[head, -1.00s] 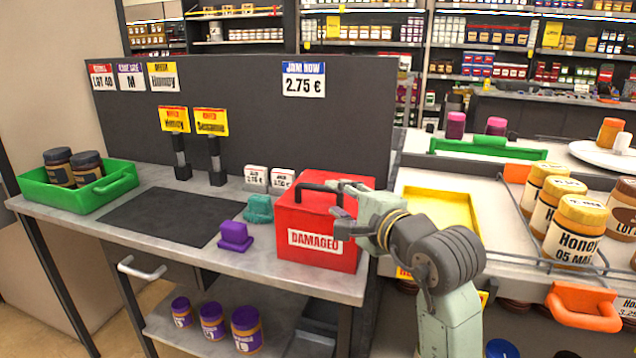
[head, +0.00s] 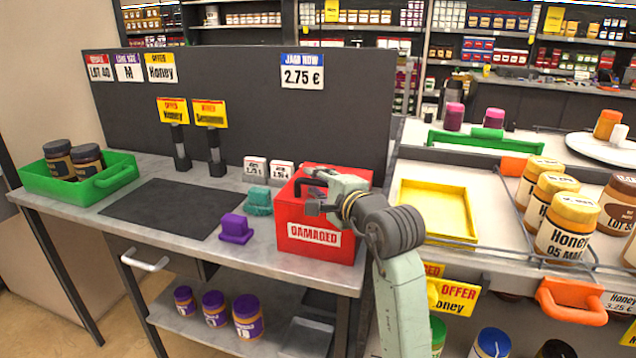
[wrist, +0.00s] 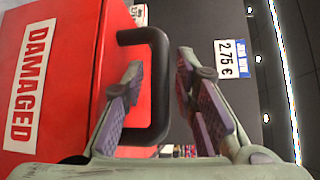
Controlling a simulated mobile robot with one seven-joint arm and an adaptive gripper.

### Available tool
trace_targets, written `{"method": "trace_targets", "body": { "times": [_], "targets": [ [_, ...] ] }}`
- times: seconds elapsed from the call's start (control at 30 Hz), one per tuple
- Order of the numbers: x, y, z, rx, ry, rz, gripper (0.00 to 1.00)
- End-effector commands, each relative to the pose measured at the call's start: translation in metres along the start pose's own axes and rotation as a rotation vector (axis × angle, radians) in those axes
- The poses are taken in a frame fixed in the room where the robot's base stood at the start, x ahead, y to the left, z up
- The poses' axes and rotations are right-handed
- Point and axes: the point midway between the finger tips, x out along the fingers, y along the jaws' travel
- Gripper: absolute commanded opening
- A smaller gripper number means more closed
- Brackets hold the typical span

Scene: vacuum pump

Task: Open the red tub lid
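The red tub (head: 297,216) stands on the grey counter with a white DAMAGED label on its front; the label also shows in the wrist view (wrist: 30,82). Its red lid (head: 350,172) is down on top. The black lid handle (wrist: 160,85) is a loop standing up from the lid; in the head view my gripper partly covers it. My gripper (head: 318,196) is over the lid at the handle. In the wrist view its two fingers (wrist: 166,100) are apart, one on each side of the handle's bar, with a clear gap on the right side.
A purple block (head: 236,230) and a teal block (head: 258,202) sit left of the tub. Small price signs (head: 255,169) stand behind. A dark panel (head: 250,110) rises at the back. A yellow tray (head: 405,205) and honey jars (head: 567,225) are to the right.

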Motion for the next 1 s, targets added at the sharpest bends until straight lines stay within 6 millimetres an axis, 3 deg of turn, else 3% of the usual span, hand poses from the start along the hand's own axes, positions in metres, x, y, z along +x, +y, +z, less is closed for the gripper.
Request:
{"method": "trace_targets", "body": {
  "times": [0.37, 1.0],
  "targets": [
    [-0.0003, -0.0001, 0.0, 0.0, 0.0, 0.0, 0.0],
    [-0.0004, 0.0001, -0.0002, -0.001, 0.0, 0.001, 0.0]
  ]
}}
